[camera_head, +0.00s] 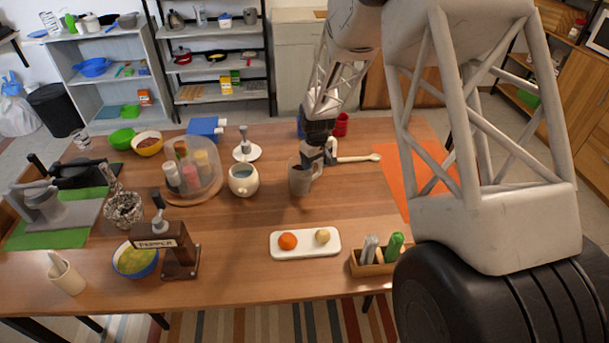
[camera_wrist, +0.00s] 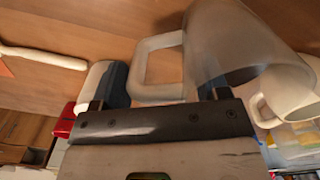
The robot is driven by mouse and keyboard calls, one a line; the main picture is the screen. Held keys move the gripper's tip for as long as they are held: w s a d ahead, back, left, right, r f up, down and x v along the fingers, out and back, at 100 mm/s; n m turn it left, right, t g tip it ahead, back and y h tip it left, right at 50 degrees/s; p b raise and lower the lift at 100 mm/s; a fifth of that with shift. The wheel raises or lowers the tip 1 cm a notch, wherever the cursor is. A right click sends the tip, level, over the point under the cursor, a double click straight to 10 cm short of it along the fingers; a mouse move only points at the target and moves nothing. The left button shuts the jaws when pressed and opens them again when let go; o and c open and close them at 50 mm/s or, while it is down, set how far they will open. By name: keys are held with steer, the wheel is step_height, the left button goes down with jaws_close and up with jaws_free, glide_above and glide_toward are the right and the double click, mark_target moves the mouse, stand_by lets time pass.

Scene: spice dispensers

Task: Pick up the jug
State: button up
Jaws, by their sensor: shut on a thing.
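The jug (camera_head: 299,180) is a grey-brown, see-through vessel with a handle, upright on or just above the table right of the middle; I cannot tell which. In the wrist view the jug (camera_wrist: 235,45) fills the upper right, its squared pale handle pointing left, between the fingers. My gripper (camera_head: 318,156) reaches down from above at the jug's right side. In the wrist view my gripper (camera_wrist: 155,92) is shut on the jug at its handle. The exact finger contact is partly hidden.
A cream pot (camera_head: 242,180) stands close left of the jug. A wooden spoon (camera_head: 358,158) lies to the right, and a red cup (camera_head: 341,124) stands behind. A white tray (camera_head: 306,255) with two round items is in front. Bare table lies between the jug and tray.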

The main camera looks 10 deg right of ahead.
steer(key=shift+r, duration=0.3)
steer(key=shift+c, duration=0.2)
steer(key=shift+r, duration=4.6)
steer(key=shift+r, duration=0.15)
steer(key=w+d, duration=0.1)
steer(key=d, duration=0.3)
steer(key=d+m, duration=0.1)
steer(key=d, duration=0.3)
steer(key=w+d+f+m, duration=0.1)
steer(key=d, duration=0.4)
steer(key=shift+w, duration=0.3)
steer(key=w+d, duration=0.4)
steer(key=d, duration=0.2)
steer(key=shift+w+d+f+n, duration=0.85)
steer(key=shift+w+d+f, duration=0.55)
steer(key=shift+w, duration=4.65)
steer(key=shift+w+d+f+n, duration=0.9)
steer(key=shift+w+d, duration=0.9)
steer(key=shift+w, duration=4.2)
steer(key=shift+w+d+f+n, duration=0.75)
steer(key=shift+w+d+f, duration=0.7)
steer(key=shift+w, duration=4.6)
